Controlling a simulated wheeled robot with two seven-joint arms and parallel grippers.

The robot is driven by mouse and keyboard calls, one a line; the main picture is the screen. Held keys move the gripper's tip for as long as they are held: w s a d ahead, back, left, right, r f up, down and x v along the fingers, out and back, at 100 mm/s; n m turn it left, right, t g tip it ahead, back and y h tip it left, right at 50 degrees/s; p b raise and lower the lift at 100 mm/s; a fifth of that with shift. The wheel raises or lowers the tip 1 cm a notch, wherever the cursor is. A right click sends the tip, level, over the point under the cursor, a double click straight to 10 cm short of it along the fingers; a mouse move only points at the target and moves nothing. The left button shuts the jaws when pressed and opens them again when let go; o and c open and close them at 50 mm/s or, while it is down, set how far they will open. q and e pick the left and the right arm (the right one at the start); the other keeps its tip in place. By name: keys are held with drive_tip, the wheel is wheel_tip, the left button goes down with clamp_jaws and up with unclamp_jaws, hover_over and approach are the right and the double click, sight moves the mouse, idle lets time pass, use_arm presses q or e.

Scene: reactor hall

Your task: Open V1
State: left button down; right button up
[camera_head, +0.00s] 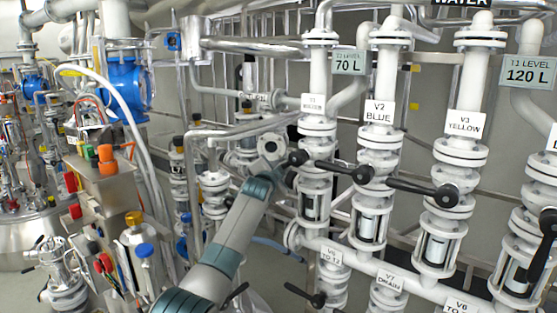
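V1 is the white flanged valve on the leftmost of the labelled pipes, under a small label plate (313,105) reading V1. Its black hub (298,158) faces me. Its lever seems to run left behind my gripper and is mostly hidden. One grey and teal arm of mine, which I take as the left, rises from the bottom left. Its gripper end (274,160) is just left of the V1 hub, at the lever. The fingers are not clear, so I cannot tell whether they are open or touch the lever. My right gripper is not in view.
Valves V2 (379,112) and V3 (465,122) stand to the right, with black levers pointing left. Lower valves V6, V7 and V8 sit below a white cross pipe (400,280). Tanks, hoses and a blue valve body (122,85) crowd the left.

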use_arm(q)
drive_tip(key=shift+s+d+f+n+g+p, duration=0.25)
drive_tip(key=shift+d+f+n+g, duration=0.1)
drive_tip(key=shift+f+n, duration=0.25)
drive_tip(key=shift+s+d+f+n+g+p, duration=0.1)
drive_tip(key=shift+s+d+f+n+g, duration=0.25)
drive_tip(key=shift+f, duration=0.3)
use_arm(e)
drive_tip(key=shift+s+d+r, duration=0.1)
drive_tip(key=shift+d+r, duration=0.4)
use_arm(q)
drive_tip(key=shift+w, duration=0.1)
drive_tip(key=c, duration=1.6)
unclamp_jaws()
drive_tip(key=shift+r, duration=0.1)
drive_tip(key=shift+c, duration=0.2)
drive_tip(key=shift+a+r, duration=0.1)
drive_tip(key=shift+r, duration=0.05)
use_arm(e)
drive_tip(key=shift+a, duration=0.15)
use_arm(q)
drive_tip(key=shift+s, duration=0.2)
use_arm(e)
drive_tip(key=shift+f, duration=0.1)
